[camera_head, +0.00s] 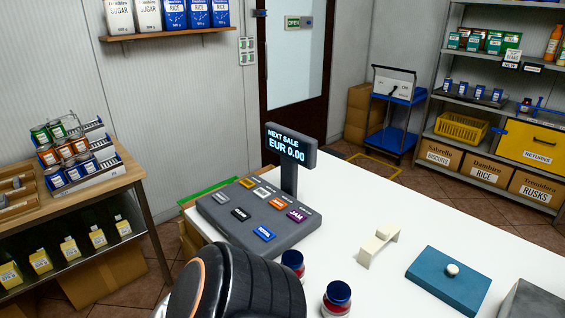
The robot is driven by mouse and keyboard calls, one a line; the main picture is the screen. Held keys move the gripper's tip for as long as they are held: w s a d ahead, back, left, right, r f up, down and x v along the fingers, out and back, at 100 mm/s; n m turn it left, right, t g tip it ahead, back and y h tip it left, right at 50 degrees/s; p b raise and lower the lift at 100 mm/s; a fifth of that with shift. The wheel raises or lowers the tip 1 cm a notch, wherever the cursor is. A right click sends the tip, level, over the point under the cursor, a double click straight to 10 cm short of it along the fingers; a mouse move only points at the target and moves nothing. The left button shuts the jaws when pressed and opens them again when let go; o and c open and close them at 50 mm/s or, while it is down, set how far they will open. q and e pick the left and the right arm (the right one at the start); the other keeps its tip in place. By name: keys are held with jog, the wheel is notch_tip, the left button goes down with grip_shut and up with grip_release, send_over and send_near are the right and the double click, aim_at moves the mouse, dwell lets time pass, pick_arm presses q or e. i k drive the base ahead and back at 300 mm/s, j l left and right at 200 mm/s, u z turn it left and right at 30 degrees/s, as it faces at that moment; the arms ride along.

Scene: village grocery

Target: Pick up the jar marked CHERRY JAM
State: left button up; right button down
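Two small jars with dark blue lids and red sides stand on the white counter at the bottom middle. One jar (292,264) is partly hidden behind a dark rounded arm link of mine. The other jar (336,300) is nearer and to its right, cut by the bottom edge of the picture. No label wording is readable on either jar, so I cannot tell which is marked CHERRY JAM. Neither of my grippers shows.
A grey till (233,228) with coloured keys and a raised display (290,152) stands left of the jars. A cream bridge-shaped block (378,245) and a teal slab with a knob (447,281) lie to the right. The counter (350,200) is clear behind them.

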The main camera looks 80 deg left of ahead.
aim_at(293, 259)
jog(key=k+j+u, duration=0.1)
jog(key=u, duration=1.25)
jog(key=j+u, duration=0.15)
jog(key=u, duration=0.2)
jog(key=j+u, duration=0.15)
jog(key=u, duration=0.2)
jog(key=j+z, duration=0.1)
jog(key=j, duration=0.2)
